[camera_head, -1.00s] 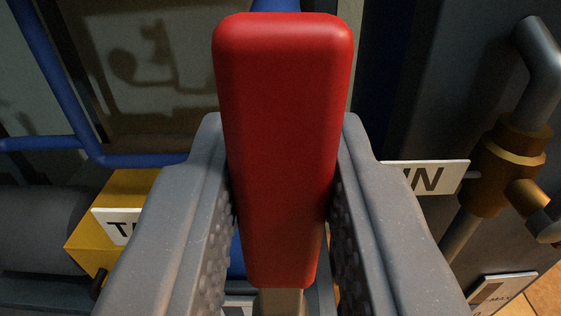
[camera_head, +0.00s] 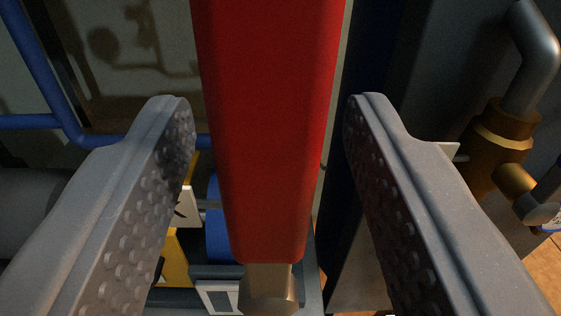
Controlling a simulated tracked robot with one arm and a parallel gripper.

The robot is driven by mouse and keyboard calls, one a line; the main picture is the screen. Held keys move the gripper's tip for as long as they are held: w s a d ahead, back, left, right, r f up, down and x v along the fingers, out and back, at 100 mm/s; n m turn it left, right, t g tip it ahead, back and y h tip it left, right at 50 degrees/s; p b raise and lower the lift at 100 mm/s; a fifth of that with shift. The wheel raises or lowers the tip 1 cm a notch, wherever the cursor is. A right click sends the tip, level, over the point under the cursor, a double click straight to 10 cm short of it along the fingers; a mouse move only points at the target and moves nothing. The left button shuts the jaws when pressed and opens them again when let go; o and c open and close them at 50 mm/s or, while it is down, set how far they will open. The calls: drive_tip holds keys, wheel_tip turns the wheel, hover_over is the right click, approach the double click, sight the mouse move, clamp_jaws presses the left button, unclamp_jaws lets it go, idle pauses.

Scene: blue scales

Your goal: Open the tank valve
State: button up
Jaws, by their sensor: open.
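A red valve handle (camera_head: 268,120) stands large in the middle of the view, its top cut off by the upper edge. Its lower end joins a brass-coloured stem (camera_head: 268,287). My gripper (camera_head: 271,110) is open, with one grey studded finger on each side of the handle. A gap shows between the handle and each finger, wider on the right near the bottom. The labels are mostly hidden behind the fingers, so I cannot read which part this handle belongs to.
A grey pipe (camera_head: 536,65) with a brass fitting (camera_head: 497,145) stands at the right. Blue pipes (camera_head: 40,75) run at the upper left. A grey cylinder (camera_head: 32,212) lies at the left edge. Yellow and blue parts sit below, behind the left finger.

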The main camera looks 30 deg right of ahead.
sight(259, 185)
drive_tip(key=shift+b+v, duration=0.3)
drive_tip(key=shift+v, duration=1.45)
drive_tip(key=b+v, duration=0.1)
drive_tip(key=v, duration=0.9)
drive_tip(key=shift+s, duration=0.2)
drive_tip(key=shift+a, duration=0.1)
drive_tip(key=a+r+n+t+y+b, duration=0.1)
drive_tip(key=a+r+y, duration=0.25)
drive_tip(key=r, duration=0.95)
drive_tip(key=a+r+n+t+y+b, duration=0.1)
drive_tip(key=a+r+y+b, duration=0.2)
drive_tip(key=r, duration=0.9)
drive_tip(key=s+a+r+n+y, duration=0.35)
drive_tip(key=s+r, duration=0.75)
drive_tip(key=r, duration=0.5)
drive_tip(key=s+d+r+g+b, duration=0.1)
drive_tip(key=s+r, duration=0.4)
drive_tip(key=s, duration=0.7)
drive_tip(key=s+d+r+b, duration=0.1)
drive_tip(key=s+r, duration=0.5)
drive_tip(key=s, duration=0.7)
drive_tip(key=shift+d+n+g, duration=0.3)
drive_tip(key=shift+n+g, duration=0.05)
drive_tip(key=shift+g, duration=0.05)
